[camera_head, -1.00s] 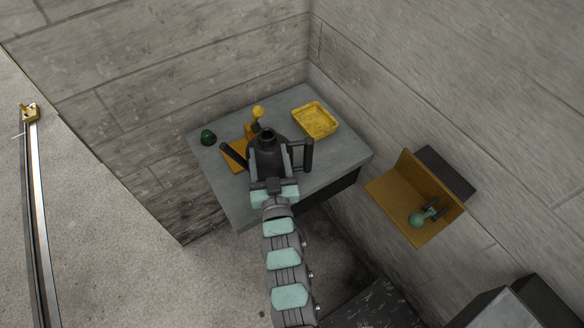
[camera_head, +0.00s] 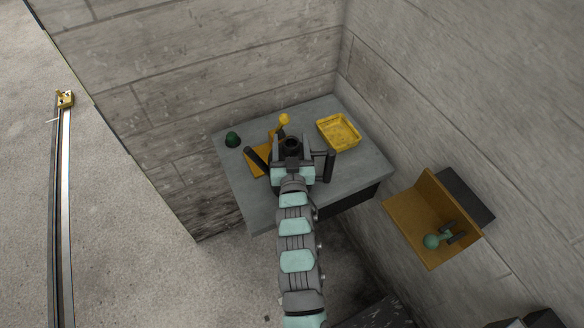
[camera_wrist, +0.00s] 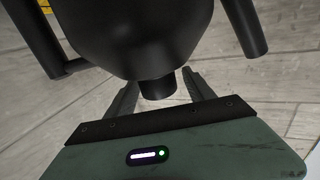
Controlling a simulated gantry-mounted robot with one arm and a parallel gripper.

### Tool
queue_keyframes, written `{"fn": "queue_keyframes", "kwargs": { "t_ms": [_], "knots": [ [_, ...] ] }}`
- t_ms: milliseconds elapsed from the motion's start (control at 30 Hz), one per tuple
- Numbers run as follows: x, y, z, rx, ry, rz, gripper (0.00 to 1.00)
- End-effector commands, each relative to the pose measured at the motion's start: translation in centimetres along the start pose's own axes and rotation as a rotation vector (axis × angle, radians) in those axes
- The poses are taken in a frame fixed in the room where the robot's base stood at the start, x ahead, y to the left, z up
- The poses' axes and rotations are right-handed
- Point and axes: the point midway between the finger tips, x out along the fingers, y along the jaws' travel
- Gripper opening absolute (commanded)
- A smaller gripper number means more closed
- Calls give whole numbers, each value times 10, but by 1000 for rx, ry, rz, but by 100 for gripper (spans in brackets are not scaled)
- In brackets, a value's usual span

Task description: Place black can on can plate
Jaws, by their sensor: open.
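The black can (camera_head: 292,143) stands on the grey table, partly covered by my gripper (camera_head: 291,158) in the head view. A dark bar-like part sticks out on each side of it. In the wrist view the can's rounded dark body (camera_wrist: 140,35) fills the upper middle, and its short stub points down between the two fingers of my gripper (camera_wrist: 160,80). The fingers are apart, with visible gaps beside the stub. A flat orange plate (camera_head: 257,164) lies on the table left of the can, partly hidden; I cannot tell whether it is the can plate.
The grey table (camera_head: 356,170) fits into a corner of concrete walls. A yellow tray (camera_head: 338,132), a yellow-knobbed lever (camera_head: 284,119) and a dark green object (camera_head: 232,140) are on it. An orange wall bracket (camera_head: 415,220) holding a green-ended tool (camera_head: 432,241) is at right.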

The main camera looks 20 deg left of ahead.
Motion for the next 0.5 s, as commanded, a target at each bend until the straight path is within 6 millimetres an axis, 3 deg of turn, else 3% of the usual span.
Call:
{"fn": "queue_keyframes", "kwargs": {
  "t_ms": [200, 500],
  "knots": [
    [26, 2, 0, -2, -3, 2, 62],
    [28, 2, 0, -2, 0, 1, 59]
  ]
}}
